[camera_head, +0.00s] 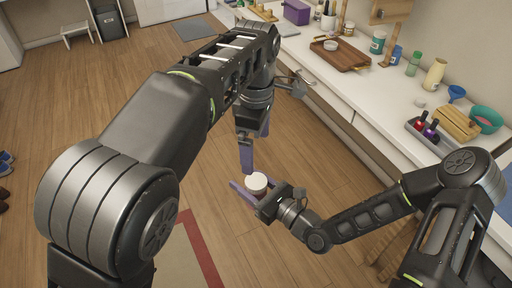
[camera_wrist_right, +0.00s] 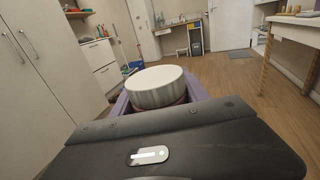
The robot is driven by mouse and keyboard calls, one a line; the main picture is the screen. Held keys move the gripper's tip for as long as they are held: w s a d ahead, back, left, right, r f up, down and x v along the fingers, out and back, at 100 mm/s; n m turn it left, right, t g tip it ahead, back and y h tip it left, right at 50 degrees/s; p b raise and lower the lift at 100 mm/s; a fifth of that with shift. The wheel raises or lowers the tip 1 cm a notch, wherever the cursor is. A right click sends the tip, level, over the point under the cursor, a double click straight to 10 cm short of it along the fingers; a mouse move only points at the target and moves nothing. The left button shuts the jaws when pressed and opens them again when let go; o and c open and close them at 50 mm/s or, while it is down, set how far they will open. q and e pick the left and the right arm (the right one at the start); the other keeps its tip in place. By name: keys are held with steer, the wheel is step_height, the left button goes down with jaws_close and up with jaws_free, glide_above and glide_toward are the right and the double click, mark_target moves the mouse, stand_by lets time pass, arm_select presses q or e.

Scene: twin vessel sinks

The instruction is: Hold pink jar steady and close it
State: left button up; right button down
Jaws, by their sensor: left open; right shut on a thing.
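The pink jar shows as a small jar with a white ribbed lid (camera_head: 256,181) on top. In the right wrist view the lid (camera_wrist_right: 156,82) fills the middle, with only a thin pinkish strip of the jar below it. My right gripper (camera_head: 252,192) is shut on the jar, its purple fingers on either side, and holds it in the air above the floor. The lid sits on the jar; I cannot tell how tightly. My left gripper (camera_head: 256,152) is open, pointing down just above the lid, and looks apart from it.
A long white counter (camera_head: 330,88) runs along the right. It carries a wooden tray (camera_head: 340,54), several bottles, a teal bowl (camera_head: 486,118) and a grey rack (camera_head: 424,133) with small bottles. A red-edged mat (camera_head: 190,262) lies on the wooden floor. The air around the jar is clear.

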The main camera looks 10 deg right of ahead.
arm_select(q)
steer(key=shift+f, duration=0.1)
steer(key=a+f+m, duration=0.1)
steer(key=a+f, duration=0.3)
steer(key=f, duration=0.5)
steer(key=w+a+f+m+h, duration=0.15)
steer(key=a+f, duration=0.25)
steer(key=f, duration=0.5)
steer(key=a+f+m, duration=0.2)
steer(key=a+f, duration=0.2)
steer(key=f, duration=0.4)
steer(key=s+a+f+m+h, duration=0.1)
steer(key=s+a+f+m, duration=0.25)
steer(key=s+f, duration=0.9)
steer(key=s+d+f+m+h, duration=0.1)
steer(key=s+f+m, duration=0.1)
steer(key=s, duration=0.7)
steer(key=shift+d+m+t+h, duration=0.35)
steer(key=shift+m+t, duration=0.05)
steer(key=shift+m, duration=0.2)
steer(key=shift+w, duration=0.1)
